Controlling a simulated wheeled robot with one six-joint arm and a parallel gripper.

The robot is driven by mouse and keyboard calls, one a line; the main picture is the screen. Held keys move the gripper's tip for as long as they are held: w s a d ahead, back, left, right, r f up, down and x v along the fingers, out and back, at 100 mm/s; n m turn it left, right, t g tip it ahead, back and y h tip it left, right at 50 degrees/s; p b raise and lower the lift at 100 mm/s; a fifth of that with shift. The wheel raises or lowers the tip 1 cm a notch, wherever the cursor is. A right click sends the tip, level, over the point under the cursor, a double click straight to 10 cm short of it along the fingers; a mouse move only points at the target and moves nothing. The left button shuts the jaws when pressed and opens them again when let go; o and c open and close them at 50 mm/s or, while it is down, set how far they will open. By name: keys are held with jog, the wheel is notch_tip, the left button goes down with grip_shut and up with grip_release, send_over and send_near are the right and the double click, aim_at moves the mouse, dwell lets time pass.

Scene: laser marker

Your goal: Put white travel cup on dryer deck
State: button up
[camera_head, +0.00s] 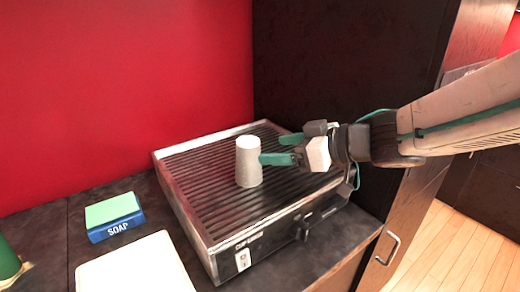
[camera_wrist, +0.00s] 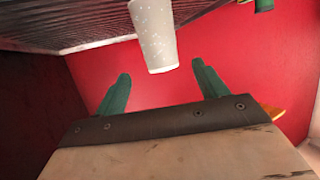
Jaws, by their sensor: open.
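The white travel cup (camera_head: 248,165) stands on the slatted top of the dryer deck (camera_head: 205,165), with its narrower end up. It also shows in the wrist view (camera_wrist: 154,35), speckled, at the top middle. My gripper (camera_head: 271,148) is open, with teal fingers pointing left just to the right of the cup. In the wrist view the two fingers (camera_wrist: 161,70) are spread apart with nothing held between them. The near fingertip overlaps the cup's right edge in the head view; I cannot tell whether they touch.
A blue and green soap box (camera_head: 115,218) sits on the dark counter left of the deck. A white board (camera_head: 135,268) lies in front of it, and a green object (camera_head: 8,262) is at the far left. A red wall and dark cabinet stand behind. The rest of the deck is clear.

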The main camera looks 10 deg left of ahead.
jog(key=shift+v, duration=1.25)
dwell(1.3)
